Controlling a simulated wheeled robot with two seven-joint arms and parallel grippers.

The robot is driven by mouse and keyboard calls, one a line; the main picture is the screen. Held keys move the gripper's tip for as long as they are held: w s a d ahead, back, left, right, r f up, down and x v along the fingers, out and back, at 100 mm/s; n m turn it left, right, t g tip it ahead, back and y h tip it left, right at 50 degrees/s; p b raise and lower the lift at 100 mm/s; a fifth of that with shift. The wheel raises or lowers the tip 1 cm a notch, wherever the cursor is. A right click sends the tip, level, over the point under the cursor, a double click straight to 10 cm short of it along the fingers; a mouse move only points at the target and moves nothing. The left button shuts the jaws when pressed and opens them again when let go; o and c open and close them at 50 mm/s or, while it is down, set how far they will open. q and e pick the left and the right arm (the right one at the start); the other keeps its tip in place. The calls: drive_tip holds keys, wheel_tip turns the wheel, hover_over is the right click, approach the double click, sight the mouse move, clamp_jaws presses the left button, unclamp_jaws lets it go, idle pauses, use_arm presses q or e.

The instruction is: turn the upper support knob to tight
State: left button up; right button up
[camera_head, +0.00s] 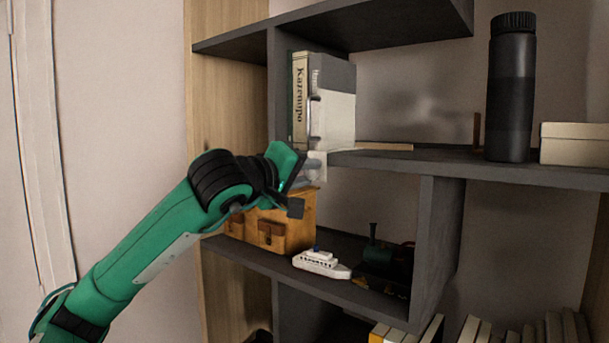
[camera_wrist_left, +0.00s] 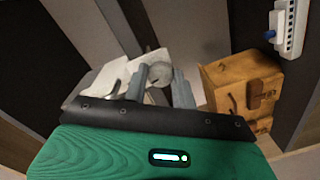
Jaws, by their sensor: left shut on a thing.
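A grey round knob (camera_wrist_left: 159,74) sits between the two fingers of my left gripper (camera_wrist_left: 160,88) in the left wrist view. The fingers are shut on it from both sides. In the head view my left gripper (camera_head: 308,172) reaches in from the left to the lower front of a pale support (camera_head: 338,112) beside the books. There the gripper largely hides the knob, and how far it is turned cannot be told. White parts (camera_wrist_left: 113,76) of the support show beside the fingers in the left wrist view. My right gripper is not in view.
A book (camera_head: 300,100) stands left of the support, on the dark shelf (camera_head: 450,163). Below are a wooden box (camera_head: 290,228), a white toy ship (camera_head: 320,263) and a dark toy train (camera_head: 385,262). A black bottle (camera_head: 511,90) and a pale box (camera_head: 575,145) stand at the right.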

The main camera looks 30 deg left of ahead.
use_arm(q)
drive_tip(key=shift+f+m, duration=0.1)
drive_tip(key=shift+m, duration=1)
drive_tip(key=shift+d, duration=0.1)
drive_tip(key=o, duration=1)
drive_tip(key=shift+s, duration=0.35)
drive_tip(key=s+b, duration=0.4)
drive_tip(key=s, duration=0.9)
drive_tip(key=shift+a+r, duration=0.4)
drive_tip(key=shift+a, duration=0.05)
